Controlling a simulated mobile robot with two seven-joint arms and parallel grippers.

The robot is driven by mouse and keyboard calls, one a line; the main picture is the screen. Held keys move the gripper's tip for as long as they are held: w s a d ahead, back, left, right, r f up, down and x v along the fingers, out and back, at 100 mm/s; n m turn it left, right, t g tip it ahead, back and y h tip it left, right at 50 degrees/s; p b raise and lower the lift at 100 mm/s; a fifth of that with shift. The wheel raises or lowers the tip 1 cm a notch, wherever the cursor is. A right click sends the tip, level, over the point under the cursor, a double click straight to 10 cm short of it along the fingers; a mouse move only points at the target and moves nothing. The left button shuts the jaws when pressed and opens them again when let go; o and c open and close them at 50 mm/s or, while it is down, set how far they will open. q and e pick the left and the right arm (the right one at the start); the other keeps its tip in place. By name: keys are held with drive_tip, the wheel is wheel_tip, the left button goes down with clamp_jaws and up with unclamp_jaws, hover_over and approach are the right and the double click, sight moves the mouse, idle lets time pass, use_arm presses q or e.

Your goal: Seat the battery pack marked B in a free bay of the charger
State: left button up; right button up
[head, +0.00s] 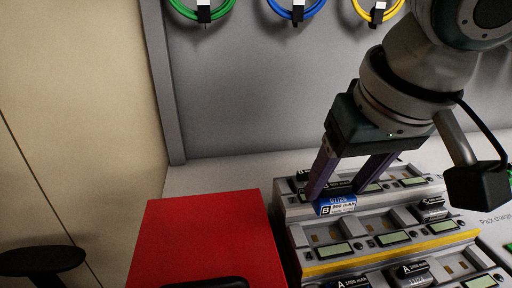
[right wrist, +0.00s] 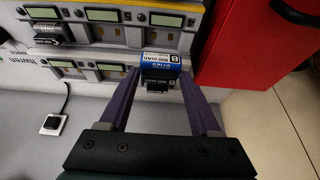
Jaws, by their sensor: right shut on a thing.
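My right gripper (head: 338,191) is shut on a battery pack marked B (head: 336,205), black with a blue label. The pack also shows between the purple fingers in the right wrist view (right wrist: 161,66). It is at the left end of the charger's (head: 300,213) top tier. Whether it touches or sits down in a bay cannot be told, as the fingers hide part of it. The charger has stepped tiers with small screens. Black packs stand in other bays, such as one in the middle tier (head: 431,210) and one marked A (head: 411,275) lower down. My left gripper is not in view.
A red box-like surface (head: 205,232) stands left of the charger. A grey panel (head: 270,90) rises behind, with green, blue and yellow cable loops (head: 297,10) hanging on it. The pale table (head: 215,175) is bare behind the red surface.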

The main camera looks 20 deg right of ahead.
sight(337, 210)
wheel_tip(337, 210, down, 2)
drive_tip(key=shift+b, duration=0.9)
drive_tip(key=shift+f+b, duration=0.35)
drive_tip(key=shift+f, duration=1.3)
drive_tip(key=shift+f, duration=0.3)
drive_tip(key=o, duration=1.5)
drive_tip(key=shift+o, duration=0.2)
drive_tip(key=d+p+v, duration=0.1)
drive_tip(key=p+v, duration=0.2)
drive_tip(key=v, duration=0.7)
drive_tip(key=shift+a, duration=0.45)
